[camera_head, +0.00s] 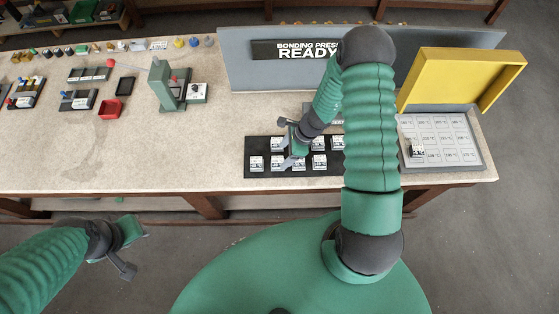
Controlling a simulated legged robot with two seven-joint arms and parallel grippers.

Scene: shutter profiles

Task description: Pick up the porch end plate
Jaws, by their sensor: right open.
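A black tray (249,145) on the bench holds several small plates with white labels. The labels are too small to read, so I cannot tell which plate is the porch end plate. One labelled plate (256,163) sits at the tray's front left, and another (319,161) right of its middle. My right gripper (287,147) is open over the tray's left-middle part, among the plates; I cannot tell whether it touches one. My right arm hides the tray's right end. My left gripper (133,254) is open and empty, in front of the bench at lower left.
A grey panel (245,65) reading "BONDING PRESS READY" stands behind the tray. Right is a grid board (465,150) with one dark piece on it, under a raised yellow lid (460,65). The bench's left front is clear.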

